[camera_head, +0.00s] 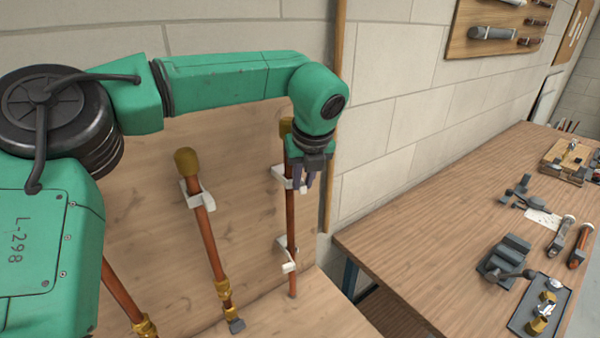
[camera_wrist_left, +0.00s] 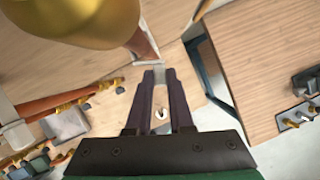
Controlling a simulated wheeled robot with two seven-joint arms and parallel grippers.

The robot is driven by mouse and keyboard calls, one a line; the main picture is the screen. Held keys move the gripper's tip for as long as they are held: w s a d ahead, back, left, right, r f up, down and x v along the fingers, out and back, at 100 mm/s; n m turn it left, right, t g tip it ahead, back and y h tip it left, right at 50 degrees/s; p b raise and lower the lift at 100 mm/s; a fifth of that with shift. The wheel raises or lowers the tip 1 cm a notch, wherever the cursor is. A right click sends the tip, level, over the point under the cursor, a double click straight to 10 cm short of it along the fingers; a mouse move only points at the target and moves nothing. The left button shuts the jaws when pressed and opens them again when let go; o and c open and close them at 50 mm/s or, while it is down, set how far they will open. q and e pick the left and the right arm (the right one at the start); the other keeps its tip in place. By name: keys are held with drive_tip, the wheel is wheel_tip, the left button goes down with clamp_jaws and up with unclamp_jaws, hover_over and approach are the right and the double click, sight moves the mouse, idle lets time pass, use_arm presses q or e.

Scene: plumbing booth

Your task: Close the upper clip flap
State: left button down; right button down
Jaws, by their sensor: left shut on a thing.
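The upper clip (camera_head: 278,174) is white and sits on the right-hand copper pipe (camera_head: 291,215), below its brass end. My left gripper (camera_head: 304,183) points down at this clip's right side, its dark fingers partly hiding it. In the left wrist view, my left gripper (camera_wrist_left: 159,74) is shut, with a thin pale-grey piece, seemingly the upper clip flap (camera_wrist_left: 158,76), between its fingertips. The copper pipe (camera_wrist_left: 144,45) is just beyond them, and the brass end (camera_wrist_left: 80,18) fills the upper left. The flap's exact angle is hard to tell. My right gripper is not in view.
A lower white clip (camera_head: 288,263) holds the same pipe further down. Another copper pipe (camera_head: 206,235) with its own white clip stands to the left on the wooden panel (camera_head: 150,240). A workbench (camera_head: 420,240) with a vise (camera_head: 505,258) stands at the right.

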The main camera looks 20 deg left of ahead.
use_arm(q)
drive_tip(key=shift+w+n+g+y+p, duration=0.35)
drive_tip(key=shift+n+p, duration=0.5)
drive_tip(key=shift+n, duration=0.35)
drive_tip(key=shift+w+a+n+g+p, duration=0.15)
drive_tip(key=shift+w+n+g+p, duration=0.25)
drive_tip(key=shift+n, duration=0.5)
drive_tip(key=shift+y, duration=0.25)
drive_tip(key=c, duration=0.8)
unclamp_jaws()
drive_tip(key=shift+f, duration=0.1)
drive_tip(key=shift+a, duration=0.1)
